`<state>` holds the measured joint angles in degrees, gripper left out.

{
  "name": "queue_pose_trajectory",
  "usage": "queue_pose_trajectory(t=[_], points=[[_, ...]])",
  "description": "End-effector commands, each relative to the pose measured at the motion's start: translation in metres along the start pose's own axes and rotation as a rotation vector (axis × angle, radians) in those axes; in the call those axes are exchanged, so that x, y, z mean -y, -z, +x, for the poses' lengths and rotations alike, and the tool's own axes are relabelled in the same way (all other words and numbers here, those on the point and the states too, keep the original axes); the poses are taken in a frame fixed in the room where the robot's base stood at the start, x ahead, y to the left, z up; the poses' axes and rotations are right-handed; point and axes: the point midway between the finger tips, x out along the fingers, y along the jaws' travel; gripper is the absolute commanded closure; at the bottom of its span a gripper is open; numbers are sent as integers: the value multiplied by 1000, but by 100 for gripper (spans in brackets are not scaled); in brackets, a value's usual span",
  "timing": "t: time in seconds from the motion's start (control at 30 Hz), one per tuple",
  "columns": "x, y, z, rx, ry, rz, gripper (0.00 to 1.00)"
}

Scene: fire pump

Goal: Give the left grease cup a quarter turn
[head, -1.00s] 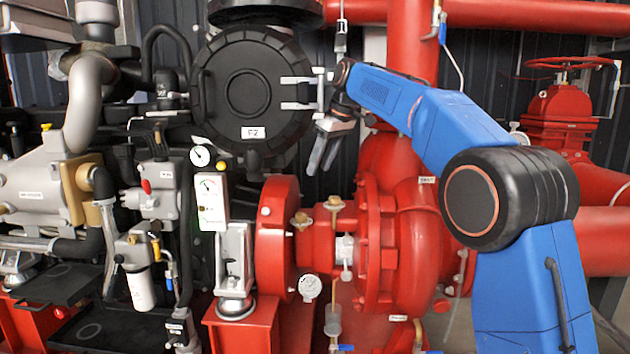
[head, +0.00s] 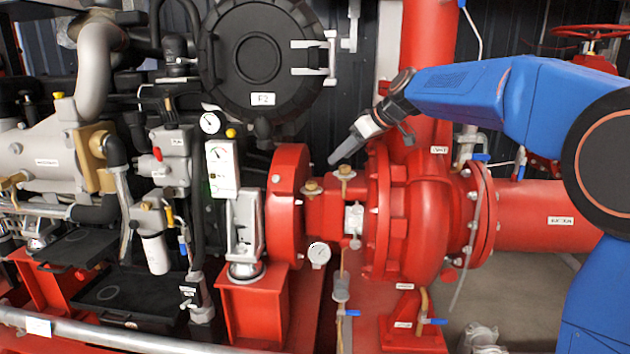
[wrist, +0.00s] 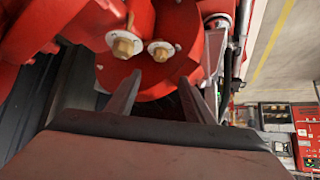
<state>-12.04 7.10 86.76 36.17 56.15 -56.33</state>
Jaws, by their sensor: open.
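Two brass hex-topped grease cups sit on the red housing between the coupling guard and the pump. The left grease cup (head: 313,187) is nearer the round guard; the other grease cup (head: 345,172) is to its right. In the wrist view, the left cup appears to be the right-hand one (wrist: 161,51), with the other cup (wrist: 123,45) beside it. My gripper (head: 337,158) is above and close to the cups, pointing down and left. In the wrist view, my gripper (wrist: 160,84) is open and empty, its fingers apart and short of the cups. Neither cup is visibly touched.
The round red guard (head: 288,205) stands just left of the cups. The red pump casing (head: 415,225) is close on the right. A pressure gauge (head: 319,254) and a thin drain pipe sit below. A black round cover (head: 258,58) is above left.

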Motion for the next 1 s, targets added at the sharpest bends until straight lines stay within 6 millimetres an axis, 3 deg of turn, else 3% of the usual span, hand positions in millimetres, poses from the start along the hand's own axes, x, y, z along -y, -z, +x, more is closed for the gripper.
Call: queue_pose_trajectory(t=[0.6,0.8,1.0], points=[[1,0,110,2,2,1,52],[0,0,136,2,1,1,52],[0,0,148,1,0,0,52]])
